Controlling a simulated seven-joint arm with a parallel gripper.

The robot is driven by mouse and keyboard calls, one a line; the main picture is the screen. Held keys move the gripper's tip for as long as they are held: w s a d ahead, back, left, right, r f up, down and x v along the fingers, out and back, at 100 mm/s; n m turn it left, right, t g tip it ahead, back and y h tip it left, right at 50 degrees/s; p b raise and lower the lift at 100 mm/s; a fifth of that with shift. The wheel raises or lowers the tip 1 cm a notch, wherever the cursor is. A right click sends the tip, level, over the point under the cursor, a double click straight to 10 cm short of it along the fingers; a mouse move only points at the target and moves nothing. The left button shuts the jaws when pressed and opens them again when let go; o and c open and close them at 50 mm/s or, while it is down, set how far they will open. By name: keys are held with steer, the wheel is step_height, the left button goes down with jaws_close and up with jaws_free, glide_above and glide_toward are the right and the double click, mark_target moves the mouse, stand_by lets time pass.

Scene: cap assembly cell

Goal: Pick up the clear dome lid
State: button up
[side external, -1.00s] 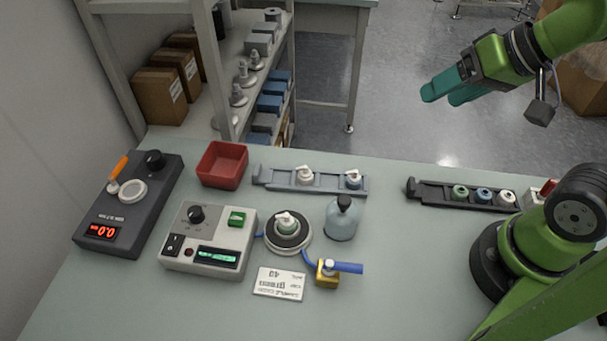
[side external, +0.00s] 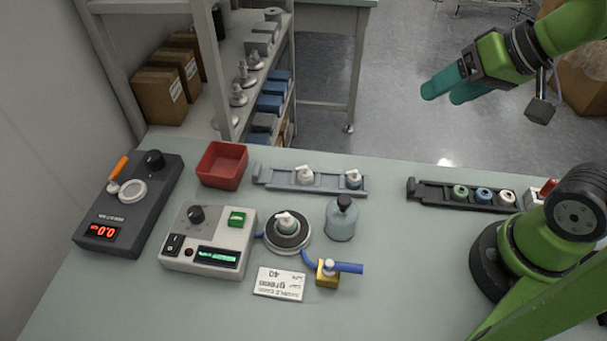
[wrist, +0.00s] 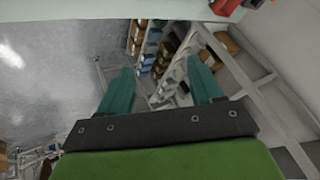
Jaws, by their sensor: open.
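The clear dome lid (side external: 341,222) is a bluish see-through dome with a black knob on top. It stands upright on the pale green bench, just right of the round plate (side external: 304,247), in the side external view. I do not make it out in the wrist view. My gripper (side external: 441,95) has two teal fingers, spread apart with nothing between them. It hangs high at the upper right, well away from the dome. In the wrist view my gripper (wrist: 159,75) points toward the shelving and floor.
A capped part (side external: 287,225) sits on the round plate. A brass valve with a blue handle (side external: 347,268) lies in front of the dome. A grey rail (side external: 276,178) is behind it; a black rail (side external: 433,192) is farther right. The bench between dome and black rail is clear.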

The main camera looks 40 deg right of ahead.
steer(key=o, duration=0.4)
steer(key=n+g+h, duration=0.2)
steer(key=n+g, duration=0.2)
steer(key=g, duration=0.3)
glide_above(344, 199)
step_height(344, 199, down, 4)
step_height(344, 199, down, 12)
steer(key=shift+w+d+r, duration=0.1)
steer(key=shift+w+r, duration=0.05)
steer(key=shift+r, duration=0.05)
steer(key=shift+f, duration=2.7)
